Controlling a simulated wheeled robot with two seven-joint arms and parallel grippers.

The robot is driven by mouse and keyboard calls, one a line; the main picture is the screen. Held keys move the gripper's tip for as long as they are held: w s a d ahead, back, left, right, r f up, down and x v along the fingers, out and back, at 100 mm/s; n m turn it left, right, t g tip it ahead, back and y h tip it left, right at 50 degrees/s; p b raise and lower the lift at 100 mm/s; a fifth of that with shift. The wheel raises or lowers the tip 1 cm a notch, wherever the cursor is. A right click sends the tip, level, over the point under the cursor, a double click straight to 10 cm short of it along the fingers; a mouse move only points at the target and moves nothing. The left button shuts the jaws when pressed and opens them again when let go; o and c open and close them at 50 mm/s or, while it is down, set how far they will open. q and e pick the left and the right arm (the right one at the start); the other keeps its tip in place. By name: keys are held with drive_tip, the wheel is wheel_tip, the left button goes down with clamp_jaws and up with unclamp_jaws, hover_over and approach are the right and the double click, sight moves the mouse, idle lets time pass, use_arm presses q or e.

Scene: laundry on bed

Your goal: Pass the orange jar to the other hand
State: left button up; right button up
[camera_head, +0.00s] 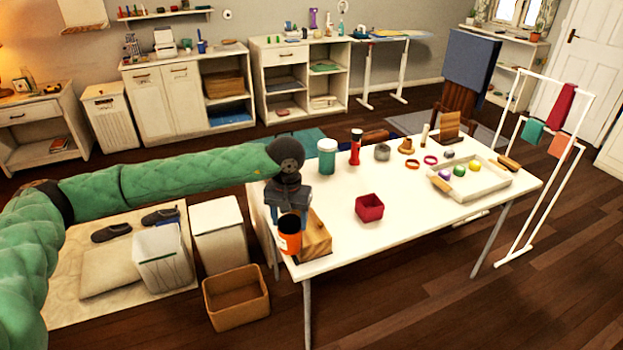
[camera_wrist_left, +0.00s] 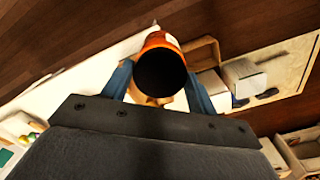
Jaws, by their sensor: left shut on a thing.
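The orange jar (camera_head: 290,234) has a white label and a dark end. It is at the near left corner of the white table (camera_head: 337,255), and the head view does not clearly show whether it touches the table. My left gripper (camera_head: 287,214) comes down from above and is shut on the jar. In the left wrist view the jar (camera_wrist_left: 162,68) sits between the two blue-grey fingers, its dark round end facing the camera. My right gripper is not in either view.
A wooden block (camera_head: 316,240) stands right beside the jar. The table's front middle is clear.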

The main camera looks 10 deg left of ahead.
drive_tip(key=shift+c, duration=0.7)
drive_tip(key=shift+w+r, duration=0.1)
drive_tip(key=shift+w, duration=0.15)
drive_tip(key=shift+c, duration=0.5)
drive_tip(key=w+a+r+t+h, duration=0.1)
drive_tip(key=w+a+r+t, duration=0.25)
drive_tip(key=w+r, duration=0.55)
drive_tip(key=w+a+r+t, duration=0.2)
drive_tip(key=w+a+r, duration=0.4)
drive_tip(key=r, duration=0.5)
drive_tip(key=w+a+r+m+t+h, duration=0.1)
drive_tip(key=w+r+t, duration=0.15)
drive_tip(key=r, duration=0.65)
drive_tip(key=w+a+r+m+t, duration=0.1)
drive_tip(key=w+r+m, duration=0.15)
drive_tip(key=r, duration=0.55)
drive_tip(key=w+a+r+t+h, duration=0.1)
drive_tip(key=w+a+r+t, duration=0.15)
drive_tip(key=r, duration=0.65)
use_arm(q)
drive_tip(key=s+d+m, duration=0.2)
drive_tip(key=s+d, duration=0.1)
drive_tip(key=d, duration=2.2)
drive_tip(key=shift+d, duration=0.3)
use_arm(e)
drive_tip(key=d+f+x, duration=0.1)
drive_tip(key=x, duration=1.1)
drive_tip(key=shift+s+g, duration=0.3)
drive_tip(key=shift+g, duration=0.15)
